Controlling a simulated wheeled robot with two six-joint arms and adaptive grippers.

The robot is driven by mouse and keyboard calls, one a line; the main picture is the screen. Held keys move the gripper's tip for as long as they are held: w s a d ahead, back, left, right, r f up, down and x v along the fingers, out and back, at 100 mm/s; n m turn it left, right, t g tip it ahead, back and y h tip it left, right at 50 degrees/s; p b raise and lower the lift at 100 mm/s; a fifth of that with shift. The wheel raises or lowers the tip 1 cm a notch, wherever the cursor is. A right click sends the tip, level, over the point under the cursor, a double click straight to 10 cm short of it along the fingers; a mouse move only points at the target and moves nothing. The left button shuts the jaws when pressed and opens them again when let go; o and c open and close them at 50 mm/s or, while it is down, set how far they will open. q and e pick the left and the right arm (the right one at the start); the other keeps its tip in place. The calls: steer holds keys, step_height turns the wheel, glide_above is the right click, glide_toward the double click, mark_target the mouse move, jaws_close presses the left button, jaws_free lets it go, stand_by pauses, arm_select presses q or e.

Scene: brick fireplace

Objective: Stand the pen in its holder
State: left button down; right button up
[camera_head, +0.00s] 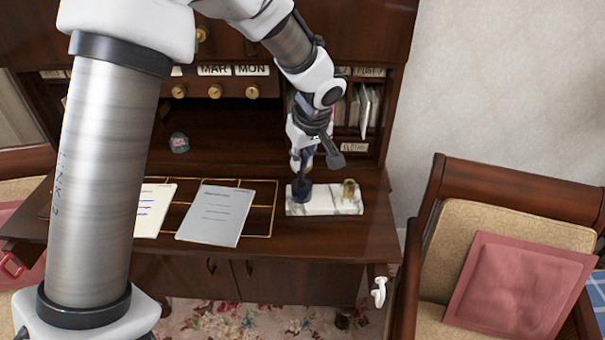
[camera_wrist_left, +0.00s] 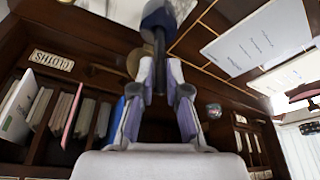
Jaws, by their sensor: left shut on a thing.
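The holder is a dark blue cup (camera_head: 301,193) on the left part of a white marble base (camera_head: 325,209) on the desk. My left gripper (camera_head: 302,163) is right above the cup, pointing down. In the left wrist view, its two fingers (camera_wrist_left: 161,72) are shut on the pen (camera_wrist_left: 159,50), a thin dark rod. The pen runs from the fingers toward the blue cup (camera_wrist_left: 157,16) and meets it in the picture; I cannot tell how deep its tip is. The fingers hide the pen's upper part. My right gripper is not in view.
A small brass piece (camera_head: 349,189) stands on the base beside the cup. Papers (camera_head: 216,214) lie on the desk to the left. A round paperweight (camera_head: 179,142) sits farther back. Pigeonholes with letters (camera_head: 366,108) are close behind the gripper. A chair (camera_head: 510,215) stands right of the desk.

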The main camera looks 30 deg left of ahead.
mark_target(302, 182)
arm_select(q)
steer(key=shift+r+p, duration=1)
steer(key=shift+r, duration=0.6)
step_height(302, 182, up, 2)
steer(key=shift+s+r+p, duration=0.1)
steer(key=shift+r+p, duration=0.05)
steer(key=shift+p, duration=0.65)
